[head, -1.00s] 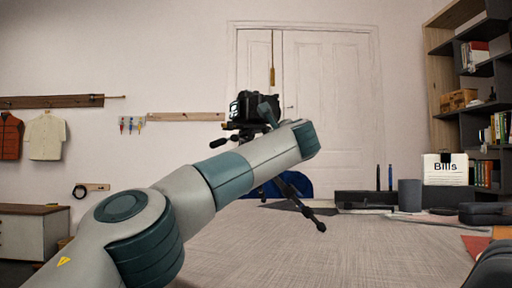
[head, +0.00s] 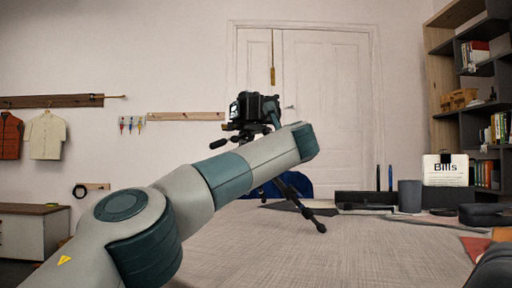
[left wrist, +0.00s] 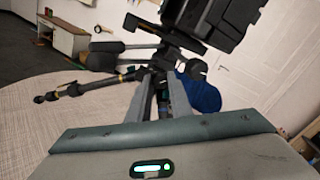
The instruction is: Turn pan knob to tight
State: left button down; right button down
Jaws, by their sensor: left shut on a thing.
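A black camera (head: 254,107) sits on top of a tripod, with its dark legs (head: 305,212) standing on the table (head: 300,250). In the left wrist view the camera (left wrist: 215,20) is close, above my fingers. The tripod's pan handle (head: 219,143) points left. My left gripper (left wrist: 163,88) reaches in under the camera and is shut on a small dark part at the tripod head, which I take for the pan knob. The fingers mostly hide the knob. My right gripper is not seen.
Behind the tripod are a blue chair (head: 290,185) and a white door (head: 335,110). To the right on the table are a dark cup (head: 409,196), a black organizer (head: 362,198) and a Bills box (head: 445,170). The table front is clear.

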pick_arm(q)
jog(key=m, duration=0.3)
jog(key=shift+p, duration=0.3)
jog(key=c, duration=1.9)
grip_release()
jog(key=shift+s, duration=0.15)
jog(key=p+v, duration=0.2)
jog(key=v, duration=1.5)
jog(key=shift+d+f, duration=0.1)
